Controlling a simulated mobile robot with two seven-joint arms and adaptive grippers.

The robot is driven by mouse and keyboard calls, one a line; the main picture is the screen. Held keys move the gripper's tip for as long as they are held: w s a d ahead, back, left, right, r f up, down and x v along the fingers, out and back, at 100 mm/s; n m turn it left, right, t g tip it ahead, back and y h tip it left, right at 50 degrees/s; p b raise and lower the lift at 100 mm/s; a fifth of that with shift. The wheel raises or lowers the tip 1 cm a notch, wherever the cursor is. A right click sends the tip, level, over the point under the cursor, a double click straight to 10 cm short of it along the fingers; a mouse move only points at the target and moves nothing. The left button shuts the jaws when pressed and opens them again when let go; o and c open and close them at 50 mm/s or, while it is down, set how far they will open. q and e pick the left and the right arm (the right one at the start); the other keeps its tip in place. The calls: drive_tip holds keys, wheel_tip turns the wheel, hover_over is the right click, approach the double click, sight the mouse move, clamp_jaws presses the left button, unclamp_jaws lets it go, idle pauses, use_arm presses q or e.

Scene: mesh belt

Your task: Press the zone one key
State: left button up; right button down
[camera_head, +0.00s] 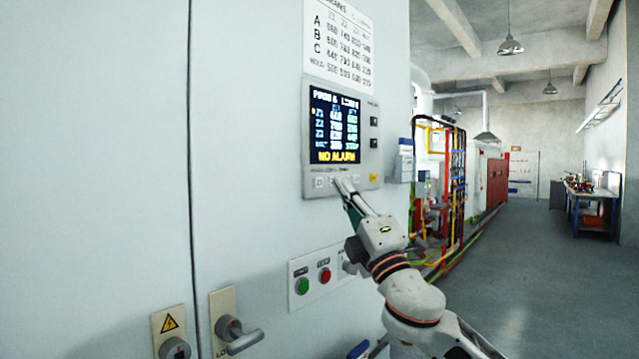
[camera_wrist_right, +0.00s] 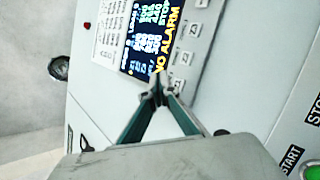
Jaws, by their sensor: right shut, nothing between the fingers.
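The control panel (camera_head: 309,150) is a grey unit on the white cabinet, with a lit screen (camera_head: 335,130) reading "NO ALARM". A row of small pale keys runs under the screen; the leftmost key (camera_head: 319,182) shows clear of the fingers. In the right wrist view the lowest key in the row, which seems marked Z1 (camera_wrist_right: 178,85), is just right of my fingertips. My right gripper (camera_head: 341,183) is shut and empty, its tips (camera_wrist_right: 158,90) close to the key row. I cannot tell whether they touch. My left gripper is out of view.
A yellow key (camera_head: 373,177) ends the row. Below are a green button (camera_head: 302,286) and a red button (camera_head: 325,275). A printed chart (camera_head: 338,40) hangs above. Open floor lies to the right.

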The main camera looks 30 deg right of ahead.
drive_tip(key=s, duration=0.1)
drive_tip(key=s+d, duration=0.1)
drive_tip(key=shift+s, duration=0.3)
